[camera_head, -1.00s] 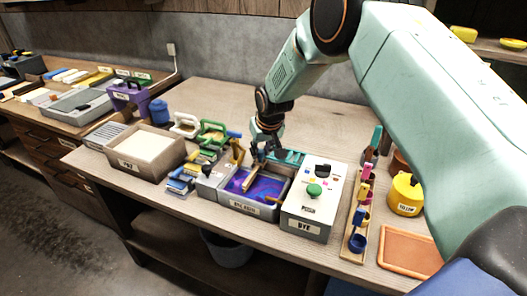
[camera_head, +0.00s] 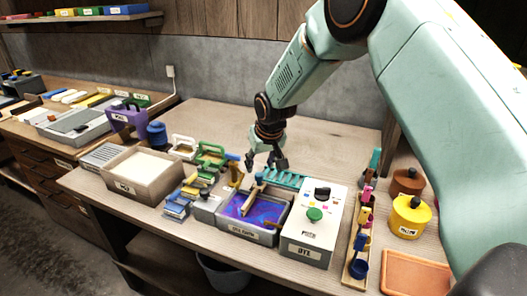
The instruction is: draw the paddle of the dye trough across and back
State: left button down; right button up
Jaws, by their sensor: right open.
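The dye trough (camera_head: 256,238) is a grey box holding swirled purple-blue dye, near the front of the table. Its wooden paddle (camera_head: 251,200) leans in the trough, its handle end up at the back edge. My right gripper (camera_head: 265,168) is open and empty, with fingers pointing down, just behind and above the paddle's handle end. It appears apart from the paddle. My left gripper is not in view.
A white-topped DYE box (camera_head: 309,235) with a green knob stands right of the trough. A teal comb (camera_head: 284,178) lies behind it. Coloured-handled tools (camera_head: 209,155) and a pale-filled tray (camera_head: 143,168) stand left. The table behind is clear.

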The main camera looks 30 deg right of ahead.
jog(key=v, duration=0.6)
jog(key=shift+r, duration=0.25)
jog(key=shift+s, duration=0.25)
